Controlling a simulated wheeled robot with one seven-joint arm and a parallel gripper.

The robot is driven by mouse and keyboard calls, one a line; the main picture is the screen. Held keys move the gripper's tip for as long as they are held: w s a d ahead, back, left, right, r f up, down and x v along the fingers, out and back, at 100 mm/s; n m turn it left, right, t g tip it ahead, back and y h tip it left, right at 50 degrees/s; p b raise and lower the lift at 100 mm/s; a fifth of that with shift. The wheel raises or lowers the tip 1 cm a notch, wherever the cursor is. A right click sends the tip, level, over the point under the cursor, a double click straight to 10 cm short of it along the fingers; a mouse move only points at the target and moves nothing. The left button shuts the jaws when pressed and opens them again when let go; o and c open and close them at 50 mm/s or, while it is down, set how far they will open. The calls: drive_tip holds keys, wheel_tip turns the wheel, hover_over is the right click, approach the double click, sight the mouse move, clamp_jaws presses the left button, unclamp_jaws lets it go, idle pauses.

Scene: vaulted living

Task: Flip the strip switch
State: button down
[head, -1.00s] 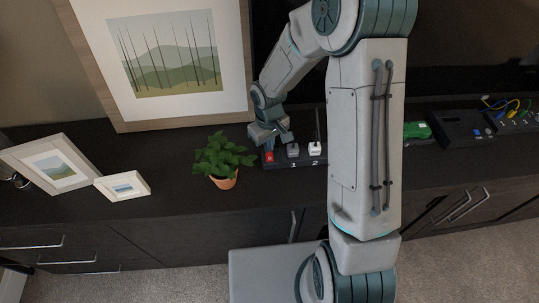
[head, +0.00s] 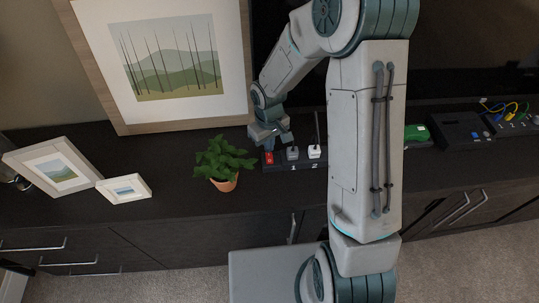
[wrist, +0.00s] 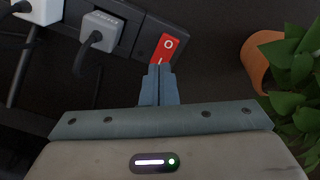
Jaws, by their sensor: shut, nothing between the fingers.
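The strip's red switch (wrist: 167,48), marked O and I, sits at the end of the black power strip (wrist: 132,38) in the wrist view. In the head view the red switch (head: 269,158) is at the left end of the strip, left of the plugs. My gripper (wrist: 158,70) is shut and empty. Its fingertips overlap the lower, I-marked edge of the switch in the wrist view; I cannot tell whether they touch it. In the head view my gripper (head: 270,146) is just above and behind the switch.
A grey plug (wrist: 101,32) and a white plug (wrist: 42,10) sit in the strip beside the switch. A potted plant (head: 222,163) stands close to its left. A large framed picture (head: 165,60) leans behind. A black box (head: 460,130) stands further right.

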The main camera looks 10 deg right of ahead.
drive_tip(key=shift+r+p, duration=1.6)
drive_tip(key=shift+r, duration=0.85)
drive_tip(key=s+d+r+m+t, duration=0.1)
drive_tip(key=s+d+r+m, duration=0.35)
drive_tip(key=r, duration=0.85)
drive_tip(key=s+d+r+t, duration=0.1)
drive_tip(key=s+d+r, duration=0.1)
drive_tip(key=s, duration=0.4)
drive_tip(key=s+d+r+m+t, duration=0.1)
drive_tip(key=s+d+r, duration=0.2)
drive_tip(key=s+r, duration=0.2)
drive_tip(key=shift+s+r, duration=0.25)
drive_tip(key=shift+s, duration=0.95)
drive_tip(key=shift+m, duration=0.25)
